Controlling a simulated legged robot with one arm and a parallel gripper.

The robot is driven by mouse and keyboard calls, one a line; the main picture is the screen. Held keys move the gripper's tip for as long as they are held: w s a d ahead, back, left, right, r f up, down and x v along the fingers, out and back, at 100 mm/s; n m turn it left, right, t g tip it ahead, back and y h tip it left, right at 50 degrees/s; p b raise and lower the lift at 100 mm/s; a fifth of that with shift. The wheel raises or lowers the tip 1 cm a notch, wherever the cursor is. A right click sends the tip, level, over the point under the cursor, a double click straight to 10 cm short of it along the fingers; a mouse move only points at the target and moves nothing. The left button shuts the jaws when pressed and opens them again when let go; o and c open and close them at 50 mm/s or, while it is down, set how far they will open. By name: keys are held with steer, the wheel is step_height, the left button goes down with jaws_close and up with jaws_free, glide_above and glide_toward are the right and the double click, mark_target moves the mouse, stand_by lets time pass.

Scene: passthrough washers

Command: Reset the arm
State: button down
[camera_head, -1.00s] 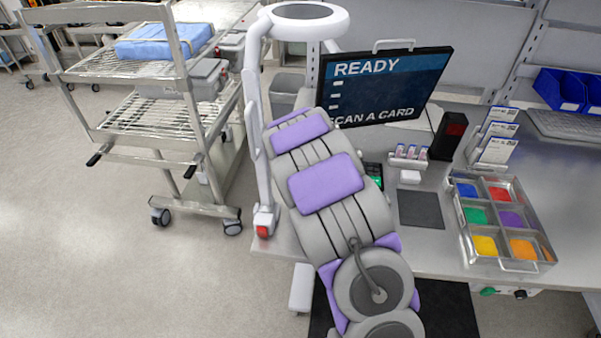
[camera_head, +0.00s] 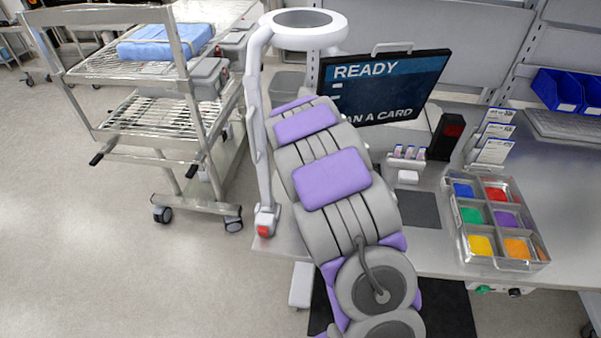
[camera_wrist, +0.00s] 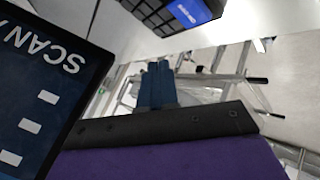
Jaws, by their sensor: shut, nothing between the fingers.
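My arm reaches up from the bottom of the head view and covers part of the bench; its far end and my gripper are hidden there. In the wrist view my gripper (camera_wrist: 157,68) shows as two dark blue fingers side by side, shut and empty. The display (camera_head: 422,85) reading READY and SCAN A CARD stands behind my arm in the head view. It also fills the left of the wrist view (camera_wrist: 40,100), beside the gripper and apart from it.
A dark device with a blue screen (camera_wrist: 190,10) shows at the top of the wrist view. A metal cart (camera_head: 150,120) stands left of a white ring-topped post (camera_head: 257,120). A tray (camera_head: 500,265) of coloured compartments and a dark mat (camera_head: 418,209) lie on the bench, right of my arm.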

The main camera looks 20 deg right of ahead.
stand_by(0.4)
steer(key=s+a+r+m+g, duration=0.1)
steer(key=s+a+r+g, duration=0.15)
steer(key=s, duration=0.45)
steer(key=s+a+r+m+g, duration=0.1)
steer(key=s+a+r+m, duration=0.1)
steer(key=s+r, duration=0.35)
steer(key=s+a+r+m+g, duration=0.1)
steer(key=s+a+r+g, duration=0.1)
steer(key=s, duration=0.6)
steer(key=s+a+r+g+y, duration=0.1)
steer(key=s+a, duration=0.3)
steer(key=s, duration=0.5)
steer(key=s+a+r+g+y, duration=0.1)
steer(key=s+a, duration=0.3)
steer(key=s, duration=0.6)
steer(key=s+a+r+g+y, duration=0.1)
steer(key=s+a+g, duration=0.2)
steer(key=s, duration=0.6)
steer(key=shift+s+a+r+m, duration=0.3)
steer(key=shift+a+r, duration=0.1)
steer(key=shift+a, duration=0.25)
steer(key=shift+d, duration=0.1)
